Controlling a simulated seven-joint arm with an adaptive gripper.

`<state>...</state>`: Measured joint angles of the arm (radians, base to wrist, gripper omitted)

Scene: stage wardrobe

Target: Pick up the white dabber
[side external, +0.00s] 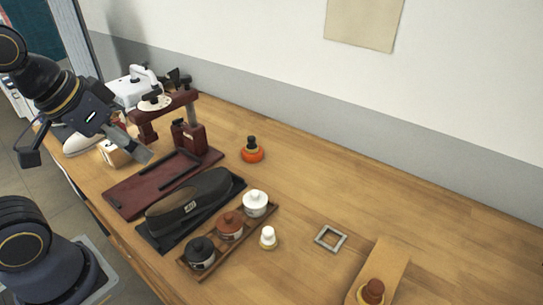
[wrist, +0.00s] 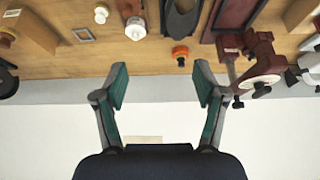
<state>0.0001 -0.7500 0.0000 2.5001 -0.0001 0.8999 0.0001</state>
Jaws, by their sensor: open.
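The white dabber (side external: 268,238) is small, with a rounded white head on a pale base. It stands upright on the wooden table, in front of the white lidded pot. In the wrist view the white dabber (wrist: 101,14) is near the top edge, left of centre. My gripper (side external: 128,142) is high at the left, above the dark red press area, well apart from the dabber. In the wrist view my gripper (wrist: 160,92) has its two fingers spread wide with nothing between them.
A tray (side external: 190,268) holds black, brown and white pots. An orange pot (side external: 252,155) with a black top stands behind.

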